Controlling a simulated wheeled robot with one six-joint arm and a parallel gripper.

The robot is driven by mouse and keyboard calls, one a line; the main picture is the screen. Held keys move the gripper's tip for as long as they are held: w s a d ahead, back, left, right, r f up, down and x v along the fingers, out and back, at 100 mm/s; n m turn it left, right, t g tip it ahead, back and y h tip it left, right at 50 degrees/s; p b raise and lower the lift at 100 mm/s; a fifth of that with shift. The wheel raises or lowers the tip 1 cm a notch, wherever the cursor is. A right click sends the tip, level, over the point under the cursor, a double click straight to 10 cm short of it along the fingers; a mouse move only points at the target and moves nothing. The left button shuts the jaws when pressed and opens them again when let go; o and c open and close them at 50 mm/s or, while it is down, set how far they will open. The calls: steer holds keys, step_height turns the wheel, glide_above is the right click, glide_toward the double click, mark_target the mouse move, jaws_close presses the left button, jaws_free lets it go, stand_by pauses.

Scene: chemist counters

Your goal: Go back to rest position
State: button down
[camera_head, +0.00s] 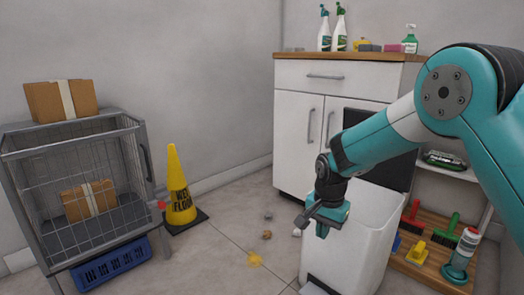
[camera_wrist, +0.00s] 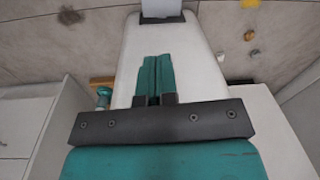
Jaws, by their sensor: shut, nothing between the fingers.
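The white bin (camera_wrist: 195,60) lies beneath the fingers there. What is inside the bin cannot be seen clearly.
A wire cage cart (camera_head: 75,190) with cardboard boxes stands left, beside a yellow wet-floor cone (camera_head: 178,185). Small litter (camera_head: 266,235) lies on the floor. A white cabinet (camera_head: 297,125) stands behind the bin. A wooden board (camera_head: 425,258) with brushes is at right.

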steer(key=s+r+n+y+p, duration=0.1)
steer(key=s+r+n+p, duration=0.2)
steer(key=s+r, duration=0.45)
steer(key=s+r+n+y+p, duration=0.1)
steer(key=s+r+n+p, duration=0.3)
steer(key=r, duration=0.7)
steer(key=s+r+n+y+p, duration=0.1)
steer(key=s+r+n+p, duration=0.4)
steer(key=s, duration=0.6)
steer(key=s+r+n+y, duration=0.1)
steer(key=s+r+n, duration=0.1)
steer(key=s+r, duration=0.6)
step_height(320, 180, up, 36)
steer(key=s+p, duration=0.2)
steer(key=p, duration=3.5)
steer(key=shift+a+f+g+p, duration=0.25)
steer(key=shift+a+g+p, duration=0.1)
steer(key=shift+a+g, duration=0.05)
